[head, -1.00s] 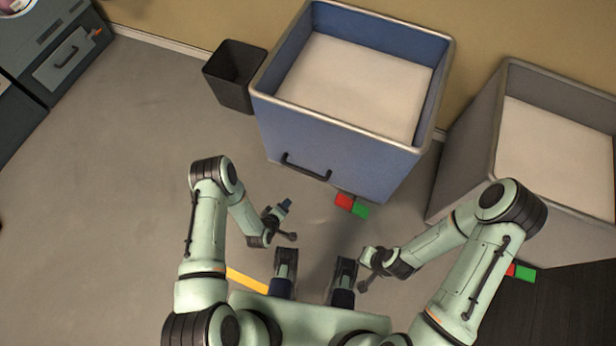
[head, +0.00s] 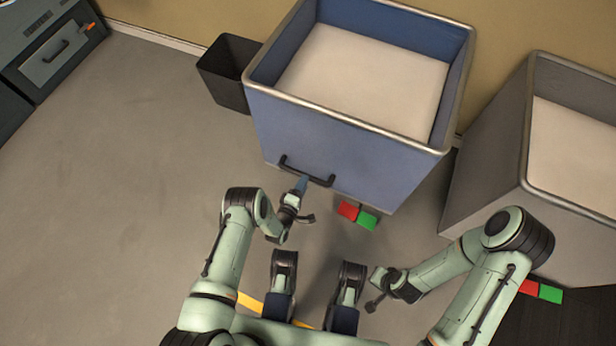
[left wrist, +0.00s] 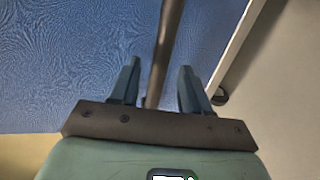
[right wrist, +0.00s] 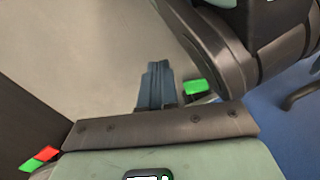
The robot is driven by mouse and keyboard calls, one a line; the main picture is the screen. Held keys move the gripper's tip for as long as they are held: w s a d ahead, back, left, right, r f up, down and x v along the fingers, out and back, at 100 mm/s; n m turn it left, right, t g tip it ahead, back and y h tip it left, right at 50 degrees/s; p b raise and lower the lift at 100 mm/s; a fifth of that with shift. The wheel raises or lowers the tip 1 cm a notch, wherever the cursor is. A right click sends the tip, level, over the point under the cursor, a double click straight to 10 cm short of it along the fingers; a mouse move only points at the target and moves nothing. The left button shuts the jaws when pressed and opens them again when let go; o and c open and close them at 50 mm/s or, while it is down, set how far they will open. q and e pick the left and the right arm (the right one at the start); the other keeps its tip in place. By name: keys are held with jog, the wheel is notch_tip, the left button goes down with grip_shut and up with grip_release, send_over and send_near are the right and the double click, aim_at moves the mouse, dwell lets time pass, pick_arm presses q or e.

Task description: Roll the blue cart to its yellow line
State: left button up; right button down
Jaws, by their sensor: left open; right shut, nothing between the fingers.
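The blue cart (head: 345,150) stands against the back wall, an open-topped bin with a pale inside and a black bar handle (head: 307,172) low on its front. My left gripper (head: 302,184) is open just at the handle. In the left wrist view the handle bar (left wrist: 165,50) runs between the two open fingers (left wrist: 157,85), with the blue panel behind it; the fingers are not closed on it. My right gripper (head: 372,304) is shut and empty, low over the floor; its closed fingers also show in the right wrist view (right wrist: 156,85). A yellow line (head: 250,301) lies on the floor, partly hidden by my own body.
A grey cart (head: 490,180) stands to the right, and a black waste bin (head: 226,75) touches or nearly touches the blue cart's left side. Red and green floor blocks (head: 358,215) lie by the blue cart's front. The left floor is clear.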

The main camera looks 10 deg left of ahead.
pick_arm(q)
jog(key=b+x, duration=0.3)
jog(key=x, duration=0.1)
jog(key=shift+w+f, duration=0.15)
jog(key=shift+w+d, duration=0.1)
jog(key=shift+w, duration=0.15)
pick_arm(e)
jog(key=s+f+g, duration=0.2)
jog(key=s+f, duration=0.2)
jog(key=s, duration=0.3)
jog(key=shift+s+d+m+g, duration=0.2)
jog(key=shift+d+m+g, duration=0.1)
jog(key=shift+d, duration=0.15)
jog(key=shift+f, duration=0.1)
pick_arm(q)
grip_shut()
